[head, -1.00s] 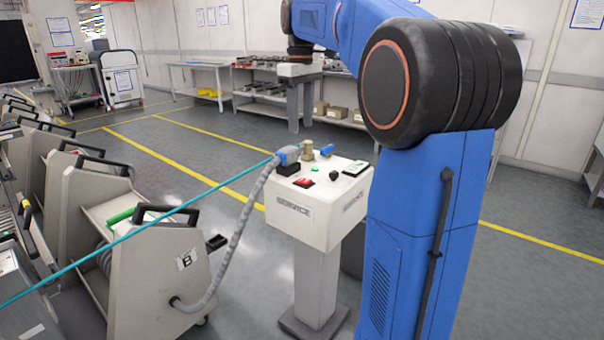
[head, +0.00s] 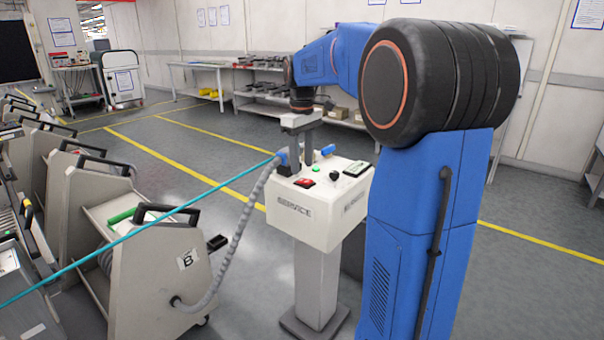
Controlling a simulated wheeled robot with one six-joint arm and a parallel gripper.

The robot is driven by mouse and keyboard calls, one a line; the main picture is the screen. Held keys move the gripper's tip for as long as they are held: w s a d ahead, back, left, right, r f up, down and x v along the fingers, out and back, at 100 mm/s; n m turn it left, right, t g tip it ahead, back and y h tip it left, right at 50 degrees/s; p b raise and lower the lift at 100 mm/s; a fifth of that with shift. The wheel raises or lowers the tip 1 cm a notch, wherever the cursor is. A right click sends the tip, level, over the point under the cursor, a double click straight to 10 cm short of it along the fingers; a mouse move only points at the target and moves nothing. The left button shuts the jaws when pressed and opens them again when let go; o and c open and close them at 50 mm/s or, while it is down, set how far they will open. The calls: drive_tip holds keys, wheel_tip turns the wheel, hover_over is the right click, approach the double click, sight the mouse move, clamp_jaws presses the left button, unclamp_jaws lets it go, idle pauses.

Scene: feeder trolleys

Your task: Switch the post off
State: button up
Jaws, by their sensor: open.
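The service post (head: 310,225) is a white box marked SERVICE on a grey pedestal in the middle of the head view. Its sloped top carries a red switch (head: 304,183) near the front, a green lamp or button (head: 316,169), a black knob (head: 334,176) and a small display (head: 357,168). A blue part (head: 328,150) sits at the back. A blue plug with a grey hose (head: 246,215) meets the left side. My gripper (head: 301,157) is open, pointing down over the back left of the top, its fingers apart near the plug. They hide the brass-coloured fitting; contact cannot be told.
More trolleys (head: 75,190) stand at the left. Shelves (head: 265,95) and a table (head: 200,68) stand at the back. The floor between is clear.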

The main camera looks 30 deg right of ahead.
sight(302, 180)
drive_tip(key=shift+f, duration=2.1)
